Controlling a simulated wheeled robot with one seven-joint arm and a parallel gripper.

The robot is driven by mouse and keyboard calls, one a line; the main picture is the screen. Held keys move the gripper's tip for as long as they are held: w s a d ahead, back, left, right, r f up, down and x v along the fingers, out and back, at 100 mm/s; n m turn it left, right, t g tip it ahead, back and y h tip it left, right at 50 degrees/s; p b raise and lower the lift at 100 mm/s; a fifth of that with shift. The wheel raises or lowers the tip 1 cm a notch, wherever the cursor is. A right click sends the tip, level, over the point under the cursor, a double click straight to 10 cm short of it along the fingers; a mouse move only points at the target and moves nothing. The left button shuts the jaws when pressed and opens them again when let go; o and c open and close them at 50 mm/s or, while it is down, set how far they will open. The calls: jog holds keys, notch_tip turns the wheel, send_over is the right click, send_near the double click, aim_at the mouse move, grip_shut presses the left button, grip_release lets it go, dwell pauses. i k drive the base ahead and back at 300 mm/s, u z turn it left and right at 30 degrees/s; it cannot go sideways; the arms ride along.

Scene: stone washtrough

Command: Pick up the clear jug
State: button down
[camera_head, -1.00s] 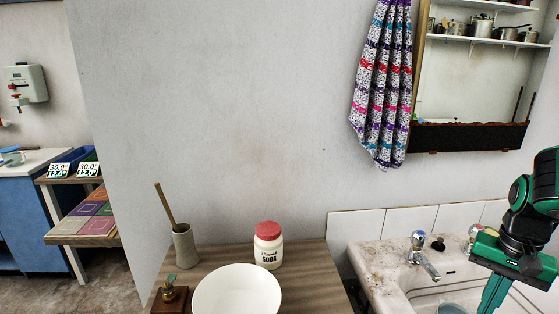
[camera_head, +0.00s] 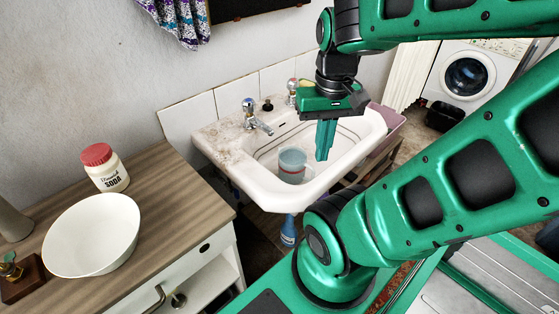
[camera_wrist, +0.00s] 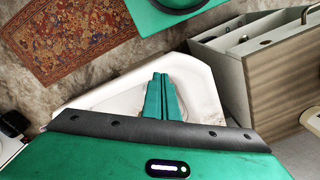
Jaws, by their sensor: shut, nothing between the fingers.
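The clear jug (camera_head: 292,164) is a bluish see-through vessel standing inside the white stone sink (camera_head: 262,186), near its front left part. My gripper (camera_head: 324,157) points down over the sink, to the right of the jug and apart from it in the picture. Its green fingers are shut together with nothing between them. In the wrist view, the shut fingers (camera_wrist: 160,100) reach over the white sink (camera_wrist: 205,90). The jug cannot be made out in the wrist view.
Taps (camera_head: 250,112) stand on the sink's back ledge. Left of it, a wooden counter (camera_head: 180,195) holds a white bowl (camera_head: 92,235) and a soda jar (camera_head: 105,168). A blue bottle (camera_head: 289,231) shows below the sink. A patterned rug (camera_wrist: 70,35) lies on the floor.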

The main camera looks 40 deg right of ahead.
aim_at(292, 160)
jog(key=z, duration=2.75)
jog(key=i, duration=0.45)
jog(key=u, duration=1.15)
